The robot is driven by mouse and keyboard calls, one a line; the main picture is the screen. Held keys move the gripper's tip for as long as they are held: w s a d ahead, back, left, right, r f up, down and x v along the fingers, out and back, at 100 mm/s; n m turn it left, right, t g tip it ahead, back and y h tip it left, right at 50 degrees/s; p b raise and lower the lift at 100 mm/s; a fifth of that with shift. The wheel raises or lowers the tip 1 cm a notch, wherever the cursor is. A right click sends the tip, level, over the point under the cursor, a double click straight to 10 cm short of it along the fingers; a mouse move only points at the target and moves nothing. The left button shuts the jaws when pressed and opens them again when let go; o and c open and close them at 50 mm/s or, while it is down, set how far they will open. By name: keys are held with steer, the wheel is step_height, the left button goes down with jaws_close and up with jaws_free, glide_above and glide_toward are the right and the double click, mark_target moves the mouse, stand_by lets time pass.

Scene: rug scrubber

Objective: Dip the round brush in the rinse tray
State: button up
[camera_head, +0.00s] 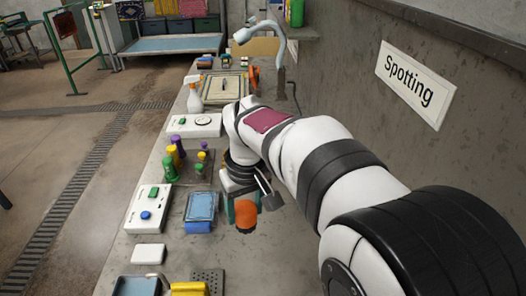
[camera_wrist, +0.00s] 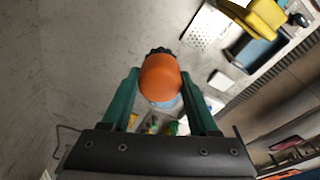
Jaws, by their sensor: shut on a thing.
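The round brush (camera_head: 246,212) has an orange body and a dark bristle end. My gripper (camera_head: 241,193) is shut on it and holds it over the bench, right of a shallow tray with pale blue inside (camera_head: 203,206). In the wrist view the brush (camera_wrist: 161,77) sits between my green fingers (camera_wrist: 160,93). A second, dark-rimmed tray with blue-grey inside (camera_head: 137,286) stands at the near left edge; it also shows in the wrist view (camera_wrist: 254,51). Which of the two is the rinse tray I cannot tell. The brush appears apart from both.
Several coloured pegs (camera_head: 172,160) and a button box (camera_head: 148,208) stand left. A yellow object (camera_head: 189,289) and a perforated plate (camera_head: 210,278) are nearest. The wall is close on the right.

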steer(key=s+a+f+n, duration=0.3)
steer(key=a+f, duration=0.2)
steer(key=a, duration=0.5)
steer(key=s+a+f+n+g+y, duration=0.1)
steer(key=s+a+f+n, duration=0.25)
steer(key=a, duration=0.55)
steer(key=s+a+f+n, duration=0.2)
steer(key=a+f+n, duration=0.3)
steer(key=a, duration=0.5)
steer(key=shift+m, duration=0.55)
steer(key=shift+f, duration=3.65)
steer(key=shift+f, duration=0.5)
steer(key=shift+r, duration=2.75)
